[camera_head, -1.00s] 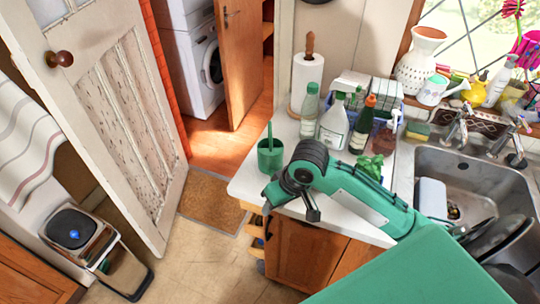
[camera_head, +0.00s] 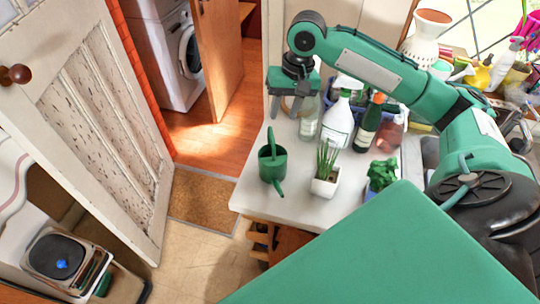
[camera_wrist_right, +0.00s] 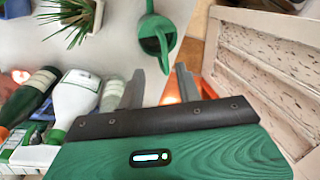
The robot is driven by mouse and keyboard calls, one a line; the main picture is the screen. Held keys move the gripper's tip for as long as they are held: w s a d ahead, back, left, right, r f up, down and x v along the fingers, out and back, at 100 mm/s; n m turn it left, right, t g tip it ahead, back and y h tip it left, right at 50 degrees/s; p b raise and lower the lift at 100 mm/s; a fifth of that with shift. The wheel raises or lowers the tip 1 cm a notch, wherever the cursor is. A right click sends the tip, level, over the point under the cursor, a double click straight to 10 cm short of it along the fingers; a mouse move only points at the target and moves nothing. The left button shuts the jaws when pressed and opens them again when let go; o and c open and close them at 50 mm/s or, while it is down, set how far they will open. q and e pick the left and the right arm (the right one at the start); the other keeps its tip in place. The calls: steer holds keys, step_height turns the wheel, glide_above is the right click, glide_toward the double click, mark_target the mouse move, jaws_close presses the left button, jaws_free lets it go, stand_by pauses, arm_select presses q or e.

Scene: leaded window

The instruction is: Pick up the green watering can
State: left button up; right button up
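The green watering can (camera_head: 272,165) stands upright near the left end of the white counter in the head view, its spout toward the front edge and its handle toward the back. It also shows at the top of the right wrist view (camera_wrist_right: 156,38). My right gripper (camera_head: 286,110) is behind the can in the head view, apart from it, with its fingers pointing down. In the wrist view the gripper (camera_wrist_right: 158,82) has its two fingers spread with nothing between them, and the can lies beyond the tips. My left gripper is not in view.
A spiky plant in a white pot (camera_head: 325,178) stands right of the can, with a leafy plant (camera_head: 382,174) farther right. A white spray bottle (camera_head: 340,120) and a dark green bottle (camera_head: 368,125) stand behind. Counter around the can is clear.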

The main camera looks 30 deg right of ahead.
glide_above(273, 140)
steer(key=d, duration=0.2)
step_height(273, 140, down, 5)
steer(key=shift+s+a+f+p, duration=0.1)
steer(key=shift+a+f+p, duration=0.2)
steer(key=shift+f+p, duration=0.3)
steer(key=shift+s+a+f+p, duration=0.1)
steer(key=shift+a+f+p, duration=0.2)
steer(key=shift+f+p, duration=0.25)
steer(key=f, duration=0.2)
steer(key=shift+w+a+f, duration=0.25)
steer(key=shift+a+f, duration=0.05)
steer(key=shift+f, duration=0.1)
steer(key=shift+f+p, duration=0.3)
steer(key=shift+f, duration=0.1)
steer(key=c, duration=0.7)
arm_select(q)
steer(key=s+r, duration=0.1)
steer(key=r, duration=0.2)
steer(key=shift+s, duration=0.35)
arm_select(e)
jaws_close()
